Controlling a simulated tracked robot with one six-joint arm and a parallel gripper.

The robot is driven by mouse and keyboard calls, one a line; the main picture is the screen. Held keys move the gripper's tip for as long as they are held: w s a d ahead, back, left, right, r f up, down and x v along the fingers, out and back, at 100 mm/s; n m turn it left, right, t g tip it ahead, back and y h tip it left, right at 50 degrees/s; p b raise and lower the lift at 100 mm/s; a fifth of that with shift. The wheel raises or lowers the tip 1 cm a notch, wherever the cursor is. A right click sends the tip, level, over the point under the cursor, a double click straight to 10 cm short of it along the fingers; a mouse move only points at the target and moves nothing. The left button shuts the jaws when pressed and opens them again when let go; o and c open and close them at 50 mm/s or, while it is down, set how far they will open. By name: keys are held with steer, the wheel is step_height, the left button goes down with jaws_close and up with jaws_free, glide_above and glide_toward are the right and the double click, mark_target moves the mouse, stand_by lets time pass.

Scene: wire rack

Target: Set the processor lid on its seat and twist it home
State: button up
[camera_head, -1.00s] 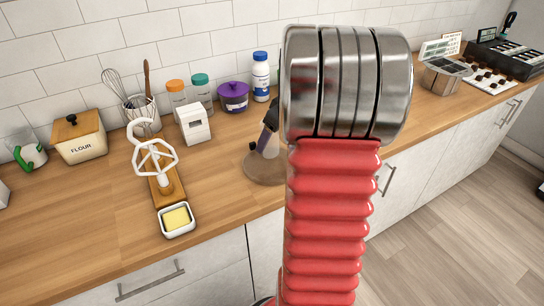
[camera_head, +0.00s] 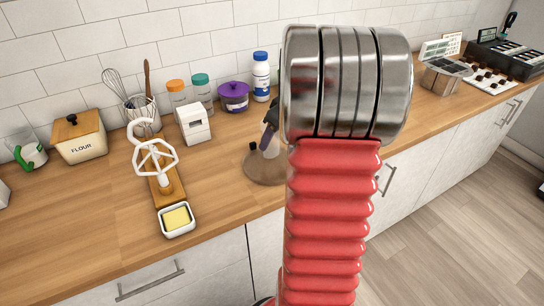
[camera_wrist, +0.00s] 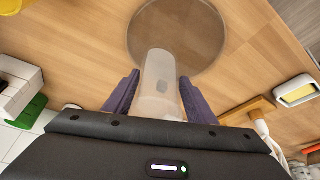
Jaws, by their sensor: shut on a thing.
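The processor lid (camera_wrist: 180,38) looks like a round, clear, brownish disc in the wrist view, with a pale translucent tube (camera_wrist: 158,72) rising from it. The two purple fingers of my gripper (camera_wrist: 160,95) are shut on this tube, one on each side. In the head view the lid (camera_head: 262,170) shows at the counter's front edge, left of my red arm, which may hide part of it. My gripper (camera_head: 268,138) is above it. I cannot tell whether the lid touches anything below. I cannot make out the processor bowl or its seat.
A butter dish (camera_head: 177,219) and a white beater on a wooden board (camera_head: 168,190) stand left of the lid. A white box (camera_head: 194,124), jars and a purple pot (camera_head: 233,96) line the back. The counter's front left (camera_head: 90,235) is clear.

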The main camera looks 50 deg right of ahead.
steer(key=shift+r, duration=2.55)
